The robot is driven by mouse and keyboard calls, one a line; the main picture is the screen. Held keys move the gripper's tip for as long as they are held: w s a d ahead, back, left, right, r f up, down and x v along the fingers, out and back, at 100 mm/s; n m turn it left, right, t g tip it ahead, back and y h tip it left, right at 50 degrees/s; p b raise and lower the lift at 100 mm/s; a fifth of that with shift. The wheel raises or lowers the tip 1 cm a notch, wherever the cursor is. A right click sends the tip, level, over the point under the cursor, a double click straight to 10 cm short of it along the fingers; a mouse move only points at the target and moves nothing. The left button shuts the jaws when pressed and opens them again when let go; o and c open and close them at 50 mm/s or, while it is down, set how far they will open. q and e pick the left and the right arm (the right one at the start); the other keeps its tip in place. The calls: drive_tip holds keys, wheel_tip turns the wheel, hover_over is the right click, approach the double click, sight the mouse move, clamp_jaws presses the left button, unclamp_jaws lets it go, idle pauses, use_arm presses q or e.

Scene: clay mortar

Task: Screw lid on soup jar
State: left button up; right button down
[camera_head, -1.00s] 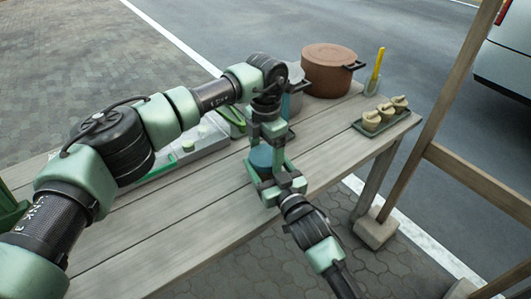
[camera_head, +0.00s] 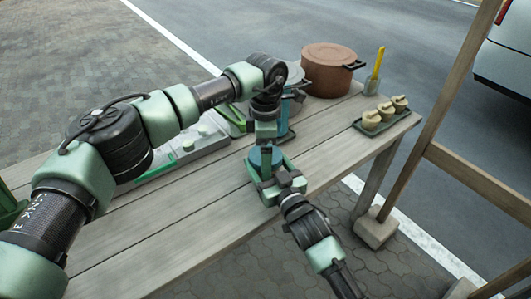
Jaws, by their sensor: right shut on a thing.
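A small blue jar (camera_head: 255,158) stands near the front edge of the wooden table. My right gripper (camera_head: 267,172), coming in from the lower right, is shut around it with a finger on each side. My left gripper (camera_head: 267,142) points straight down over the jar's top, its fingers at or just above it. The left fingers are seen edge-on, so their gap does not show. I cannot tell a separate lid from the jar at this size; the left gripper covers part of the top.
A brown pot (camera_head: 329,72) and a cup with a yellow-handled tool (camera_head: 376,64) stand at the back right. A tray (camera_head: 369,130) holds several pale lumps. A grey pot (camera_head: 294,75) is partly hidden behind my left wrist. The front left planks are clear.

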use_arm(q)
drive_tip(key=shift+r, duration=2.3)
use_arm(e)
drive_tip(key=shift+r, duration=0.1)
use_arm(q)
wheel_tip(320, 180, up, 12)
use_arm(e)
drive_tip(key=shift+c, duration=0.2)
unclamp_jaws()
drive_tip(key=v, duration=0.7)
drive_tip(key=shift+s+d, duration=0.2)
drive_tip(key=shift+s, duration=0.15)
